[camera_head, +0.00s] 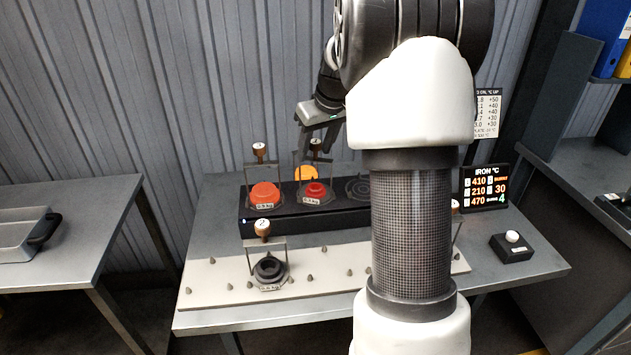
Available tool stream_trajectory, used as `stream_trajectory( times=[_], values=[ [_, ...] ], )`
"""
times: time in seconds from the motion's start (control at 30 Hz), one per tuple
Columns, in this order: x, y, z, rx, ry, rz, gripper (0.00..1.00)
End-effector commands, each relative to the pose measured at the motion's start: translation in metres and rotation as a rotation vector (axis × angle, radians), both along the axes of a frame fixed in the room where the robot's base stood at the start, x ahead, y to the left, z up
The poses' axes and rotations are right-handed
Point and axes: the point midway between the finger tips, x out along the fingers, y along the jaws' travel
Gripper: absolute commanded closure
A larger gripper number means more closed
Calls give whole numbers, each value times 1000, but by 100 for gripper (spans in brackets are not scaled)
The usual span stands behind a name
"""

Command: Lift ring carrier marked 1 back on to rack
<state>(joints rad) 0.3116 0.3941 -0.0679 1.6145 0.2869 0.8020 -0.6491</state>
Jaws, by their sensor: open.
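Several ring carriers with brown-and-white knobs are in view; their knob marks are too small to read surely. One carrier (247,185) stands at the left of the black heater block (265,226), around an orange-red piece. A second carrier (334,178) stands at the block's middle, around a smaller red piece. A third carrier (279,257) stands on the pale pegged rack (215,275), around a dark piece. A further knob (455,205) shows at right, its carrier mostly hidden by my arm. My gripper (318,142) is open, above and close to the middle carrier's knob; contact cannot be told.
A glowing orange disc (306,174) is behind the middle carrier. A dark ringed plate (362,188) at the block's right is bare. A display (485,188) and a button box (512,246) stand at right. A tray (25,235) lies on the left table.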

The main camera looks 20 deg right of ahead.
Motion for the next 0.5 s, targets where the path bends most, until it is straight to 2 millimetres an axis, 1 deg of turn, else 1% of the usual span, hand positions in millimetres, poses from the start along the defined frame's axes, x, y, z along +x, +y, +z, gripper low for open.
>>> stream_trajectory(
  times=[0.03,0.27,0.3,0.5],
  values=[
    [0,0,0,0,0,0,59],
    [0,0,0,0,0,0,98],
    [0,0,0,0,1,0,100],
    [0,-1,1,-1,-1,0,100]
  ],
)
